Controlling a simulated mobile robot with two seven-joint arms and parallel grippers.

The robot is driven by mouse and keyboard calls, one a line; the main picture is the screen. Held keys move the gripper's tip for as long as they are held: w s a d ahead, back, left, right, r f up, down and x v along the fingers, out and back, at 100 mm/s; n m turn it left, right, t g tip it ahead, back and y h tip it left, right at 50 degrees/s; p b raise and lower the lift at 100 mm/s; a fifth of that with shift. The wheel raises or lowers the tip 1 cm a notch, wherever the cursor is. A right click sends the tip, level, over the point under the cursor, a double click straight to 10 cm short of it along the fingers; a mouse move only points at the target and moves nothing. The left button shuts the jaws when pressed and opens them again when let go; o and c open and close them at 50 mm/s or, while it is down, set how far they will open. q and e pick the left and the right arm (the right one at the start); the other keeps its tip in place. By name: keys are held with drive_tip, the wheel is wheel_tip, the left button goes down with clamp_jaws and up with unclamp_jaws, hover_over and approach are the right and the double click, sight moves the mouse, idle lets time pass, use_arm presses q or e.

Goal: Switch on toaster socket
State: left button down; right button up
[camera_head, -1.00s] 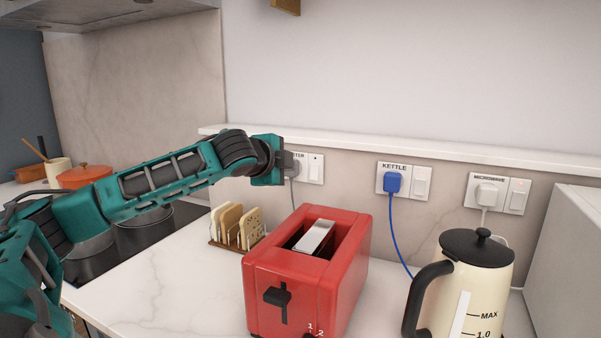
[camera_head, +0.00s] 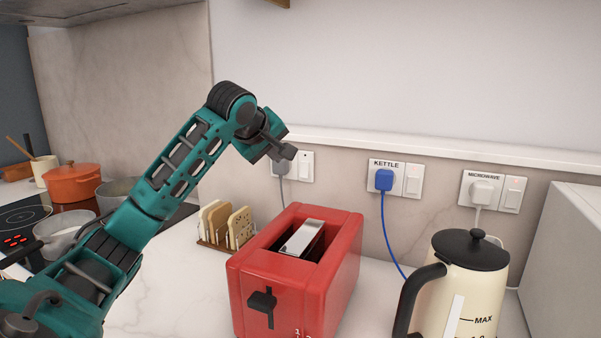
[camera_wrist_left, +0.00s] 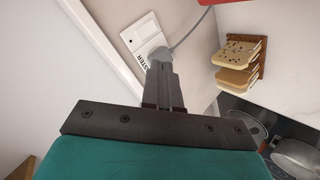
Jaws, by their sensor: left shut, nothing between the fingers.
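The toaster socket (camera_head: 306,166) is a white wall plate at the left of the row. Its rocker switch is on the right half, and no red light shows on it. A grey plug (camera_head: 281,168) with a grey cord sits in its left half. My left gripper (camera_head: 287,152) is shut and empty, in front of the plate's upper left and hiding its label. In the left wrist view the socket (camera_wrist_left: 144,35) and plug (camera_wrist_left: 158,53) lie beyond the shut fingers (camera_wrist_left: 161,68). Whether the fingers touch the plug I cannot tell. My right gripper is out of view.
The red toaster (camera_head: 315,280) stands on the counter below the socket, beside a bread rack (camera_head: 226,227).

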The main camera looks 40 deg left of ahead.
sight(304, 170)
use_arm(q)
drive_tip(key=n, duration=0.4)
drive_tip(key=n+h, duration=0.1)
drive_tip(key=n, duration=0.1)
drive_tip(key=shift+d+f+n+g, duration=0.25)
drive_tip(key=shift+d+n+g, duration=0.15)
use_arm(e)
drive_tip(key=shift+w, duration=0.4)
use_arm(q)
drive_tip(key=shift+w+a+r+p+x, duration=0.1)
drive_tip(key=shift+w+r+p+x, duration=0.15)
drive_tip(key=shift+x, duration=1.95)
drive_tip(key=shift+w+a+r+p+x, duration=0.1)
drive_tip(key=shift+w+r+p+x, duration=0.15)
drive_tip(key=shift+x, duration=1.95)
drive_tip(key=shift+w+r+p+x, duration=0.2)
drive_tip(key=shift+r+p+x, duration=0.1)
drive_tip(key=shift+x, duration=1.9)
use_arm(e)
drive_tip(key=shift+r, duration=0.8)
use_arm(q)
drive_tip(key=shift+f, duration=0.1)
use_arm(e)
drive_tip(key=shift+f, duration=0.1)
